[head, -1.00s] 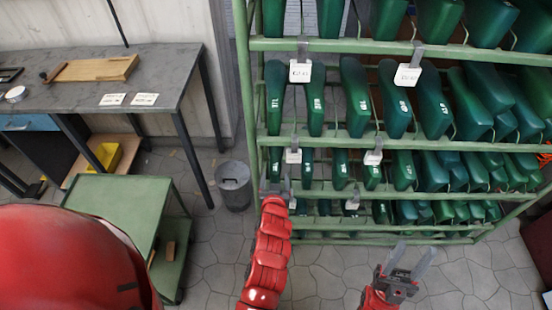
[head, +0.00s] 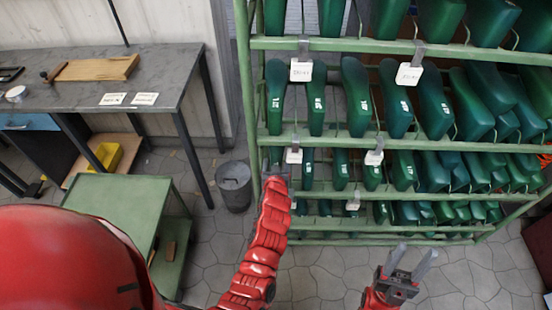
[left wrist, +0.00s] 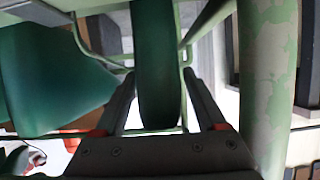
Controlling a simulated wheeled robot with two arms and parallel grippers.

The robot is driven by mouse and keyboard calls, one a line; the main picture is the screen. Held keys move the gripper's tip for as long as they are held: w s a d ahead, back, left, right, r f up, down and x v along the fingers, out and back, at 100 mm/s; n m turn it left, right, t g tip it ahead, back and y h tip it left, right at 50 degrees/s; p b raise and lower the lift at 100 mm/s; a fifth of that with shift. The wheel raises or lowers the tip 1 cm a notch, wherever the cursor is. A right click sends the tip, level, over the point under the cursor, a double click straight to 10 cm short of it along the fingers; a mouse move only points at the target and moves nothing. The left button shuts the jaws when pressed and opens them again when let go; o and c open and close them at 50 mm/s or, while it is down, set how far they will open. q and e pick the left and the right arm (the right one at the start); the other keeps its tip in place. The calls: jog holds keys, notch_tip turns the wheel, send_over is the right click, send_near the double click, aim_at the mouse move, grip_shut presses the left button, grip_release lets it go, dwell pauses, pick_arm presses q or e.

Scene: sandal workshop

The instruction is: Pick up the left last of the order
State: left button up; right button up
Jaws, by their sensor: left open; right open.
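Green lasts hang in rows on a green rack; the marks on them are too small to read with certainty, so I cannot tell which is the order's left last. My left gripper (head: 277,163) is at the left end of the rack's third row, partly hidden by my red arm. In the left wrist view, the open fingers (left wrist: 158,105) stand either side of a dark green last (left wrist: 155,60), with gaps showing at both sides. My right gripper (head: 407,262) is open and empty, above the floor in front of the rack.
The rack's left post (left wrist: 265,70) stands close beside the left gripper. White size tags (head: 301,71) hang from the rails. A green cart (head: 120,205), a grey bin (head: 234,185) and a workbench (head: 165,75) with two paper slips are at the left.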

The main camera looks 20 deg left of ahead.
pick_arm(q)
jog(key=c, duration=1)
jog(key=shift+r, duration=0.1)
jog(key=shift+c, duration=0.6)
jog(key=shift+r, duration=0.1)
